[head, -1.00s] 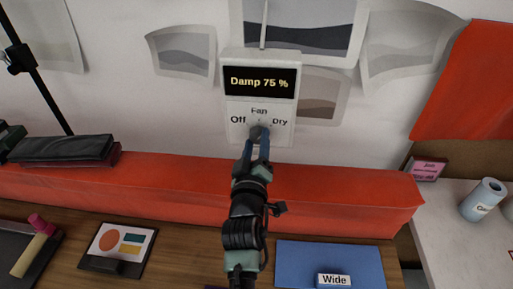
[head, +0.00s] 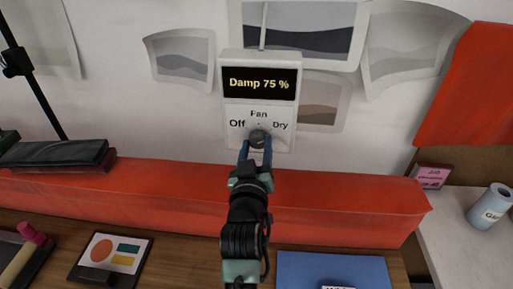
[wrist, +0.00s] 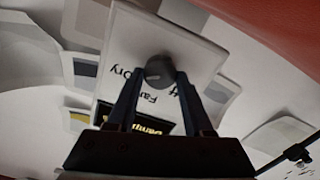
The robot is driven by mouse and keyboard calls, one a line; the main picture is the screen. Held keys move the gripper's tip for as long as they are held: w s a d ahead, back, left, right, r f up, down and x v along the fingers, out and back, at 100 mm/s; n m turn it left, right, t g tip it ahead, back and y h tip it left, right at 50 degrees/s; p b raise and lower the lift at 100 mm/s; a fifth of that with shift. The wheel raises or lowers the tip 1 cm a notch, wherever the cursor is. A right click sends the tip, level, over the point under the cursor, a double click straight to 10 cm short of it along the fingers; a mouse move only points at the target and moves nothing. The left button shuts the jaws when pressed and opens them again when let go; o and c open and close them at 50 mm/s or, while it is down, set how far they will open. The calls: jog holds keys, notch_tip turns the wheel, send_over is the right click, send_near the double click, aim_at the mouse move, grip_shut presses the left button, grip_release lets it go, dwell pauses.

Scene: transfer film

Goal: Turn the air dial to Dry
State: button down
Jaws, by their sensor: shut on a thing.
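The air dial (head: 259,139) is a round dark grey knob low on a white wall box (head: 231,111). "Off" is printed to its left, "Fan" above it and "Dry" to its right. The box's black display (head: 259,84) reads "Damp 75 %". My gripper (head: 256,154) comes up from below, its two blue fingers shut on the dial from either side. In the wrist view the knob (wrist: 159,70) sits between the fingertips, with the labels upside down. I cannot clearly tell which label the knob points at.
A red padded ledge (head: 340,205) runs below the box. Grey prints, such as the left one (head: 181,56), hang around it. A blue board (head: 330,270) and a card with coloured shapes (head: 112,258) lie on the wooden bench. A blue-grey roll (head: 490,207) stands at right.

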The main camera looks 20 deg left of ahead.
jog(key=shift+f, duration=0.1)
jog(key=shift+c, duration=1.5)
grip_release()
jog(key=shift+s, duration=0.1)
jog(key=b+v, duration=0.2)
jog(key=v, duration=1.1)
